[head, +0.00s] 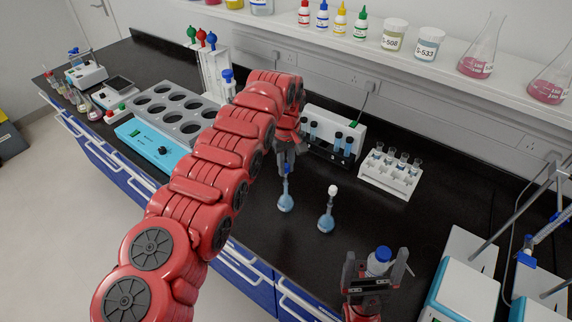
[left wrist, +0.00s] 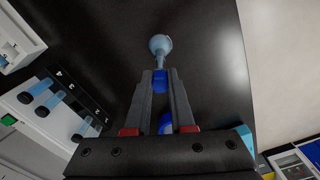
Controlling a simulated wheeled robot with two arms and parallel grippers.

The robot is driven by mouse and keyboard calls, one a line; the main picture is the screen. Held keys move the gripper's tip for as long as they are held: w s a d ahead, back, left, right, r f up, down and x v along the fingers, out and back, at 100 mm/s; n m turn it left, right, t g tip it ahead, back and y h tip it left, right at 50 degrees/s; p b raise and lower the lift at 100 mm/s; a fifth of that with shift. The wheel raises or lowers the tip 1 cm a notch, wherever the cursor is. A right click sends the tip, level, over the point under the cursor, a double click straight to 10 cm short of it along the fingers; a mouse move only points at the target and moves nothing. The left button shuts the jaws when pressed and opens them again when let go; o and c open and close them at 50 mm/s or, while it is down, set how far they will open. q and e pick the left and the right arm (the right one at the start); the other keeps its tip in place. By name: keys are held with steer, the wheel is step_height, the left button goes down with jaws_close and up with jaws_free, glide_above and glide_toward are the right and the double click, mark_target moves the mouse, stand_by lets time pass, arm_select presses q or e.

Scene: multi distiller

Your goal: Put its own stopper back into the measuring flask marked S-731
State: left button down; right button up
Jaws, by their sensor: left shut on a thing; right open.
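My left gripper (head: 287,156) is shut on a blue stopper (head: 287,169), directly above a small blue-filled flask (head: 285,202) upright on the black bench. In the left wrist view the stopper (left wrist: 158,80) sits between the fingertips (left wrist: 159,76), in line with a flask (left wrist: 160,45). I cannot tell whether the stopper is seated in the neck. A second blue-filled flask (head: 326,222) with a white top stands to the right. No S-731 mark is readable on either flask. My right gripper (head: 376,262) is open at the lower right, with a blue-capped white container (head: 379,262) showing between its fingers.
A tube rack with dark-capped tubes (head: 331,135) stands behind the left gripper; a white tube rack (head: 391,172) stands right of it. A grey multi-well block (head: 177,112) with a blue control box lies left. Instruments (head: 470,275) fill the right. Bench between flasks and right gripper is clear.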

arm_select(q)
steer(key=shift+f, duration=0.1)
steer(key=c, duration=0.7)
jaws_free()
